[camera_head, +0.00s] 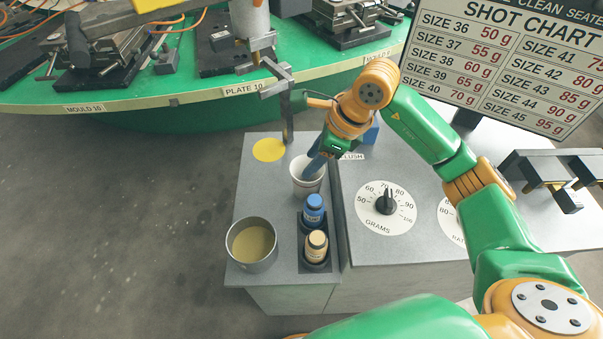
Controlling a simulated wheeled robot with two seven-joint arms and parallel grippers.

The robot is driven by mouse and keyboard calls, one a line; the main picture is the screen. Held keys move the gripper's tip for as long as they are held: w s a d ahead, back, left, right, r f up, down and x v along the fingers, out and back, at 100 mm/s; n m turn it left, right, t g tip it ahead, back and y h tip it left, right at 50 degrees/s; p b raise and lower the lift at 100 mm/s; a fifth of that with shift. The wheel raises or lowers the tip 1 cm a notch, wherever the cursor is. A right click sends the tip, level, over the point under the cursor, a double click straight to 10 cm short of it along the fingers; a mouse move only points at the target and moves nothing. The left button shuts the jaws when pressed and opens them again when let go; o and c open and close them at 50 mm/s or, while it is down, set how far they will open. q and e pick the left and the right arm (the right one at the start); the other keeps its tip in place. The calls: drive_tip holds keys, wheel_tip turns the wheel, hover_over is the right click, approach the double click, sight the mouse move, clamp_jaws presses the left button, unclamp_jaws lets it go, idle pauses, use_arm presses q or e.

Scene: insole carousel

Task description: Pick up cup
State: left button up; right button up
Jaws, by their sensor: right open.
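My left gripper is not in view.
A metal pot (252,260) and two bottles, blue-capped (314,209) and tan-capped (317,243), stand in front of the cup. A grey bracketed nozzle (287,120) hangs behind it. A yellow disc (269,150) lies left. The dial panel (387,207) is right.

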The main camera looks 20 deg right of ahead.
drive_tip(key=b, duration=0.5)
approach(299, 192)
drive_tip(key=f, duration=0.1)
drive_tip(key=x, duration=0.3)
drive_tip(key=p+x, duration=0.1)
drive_tip(key=x, duration=0.3)
drive_tip(key=shift+w+f, duration=0.15)
drive_tip(key=shift+w, duration=0.15)
clamp_jaws()
